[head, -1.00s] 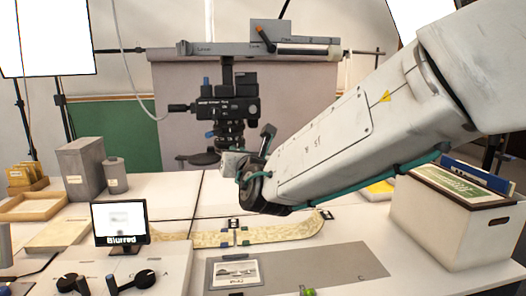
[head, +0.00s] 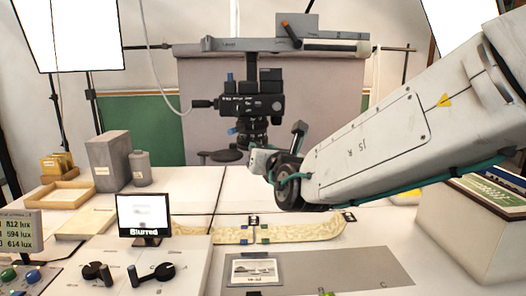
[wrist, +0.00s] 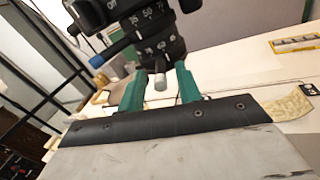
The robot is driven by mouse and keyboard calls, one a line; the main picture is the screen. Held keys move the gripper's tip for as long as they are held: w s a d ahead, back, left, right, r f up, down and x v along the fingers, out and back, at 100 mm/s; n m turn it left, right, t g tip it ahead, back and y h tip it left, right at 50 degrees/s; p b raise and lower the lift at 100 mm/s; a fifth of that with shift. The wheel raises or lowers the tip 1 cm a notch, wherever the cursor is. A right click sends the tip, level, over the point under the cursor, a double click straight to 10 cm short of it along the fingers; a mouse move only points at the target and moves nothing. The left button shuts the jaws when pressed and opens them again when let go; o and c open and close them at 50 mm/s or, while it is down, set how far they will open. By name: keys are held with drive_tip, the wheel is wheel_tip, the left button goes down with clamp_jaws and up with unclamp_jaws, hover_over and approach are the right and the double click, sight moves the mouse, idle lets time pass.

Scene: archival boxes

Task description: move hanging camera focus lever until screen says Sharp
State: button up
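The black camera (head: 257,104) hangs lens-down from a grey rail. A screen (head: 143,209) at front left reads "Blurred". In the wrist view the numbered lens barrel (wrist: 155,40) carries a grey-tipped lever (wrist: 160,80) pointing toward me and a blue lever (wrist: 108,52) at its left. I cannot tell from labels which is the focus lever. My gripper (wrist: 159,84) has its two green fingers apart, one on each side of the grey-tipped lever. Contact with either finger is not clear. In the head view the fingertips are hidden behind my wrist, just below the lens.
A patterned strip (head: 300,233) and a grey mat (head: 335,268) with a photo card lie below. Black knobs (head: 155,274) stand at front left beside a lux readout (head: 20,231). A white box (head: 485,230) stands right. Grey boxes (head: 108,161) stand left.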

drive_tip(key=v, duration=0.8)
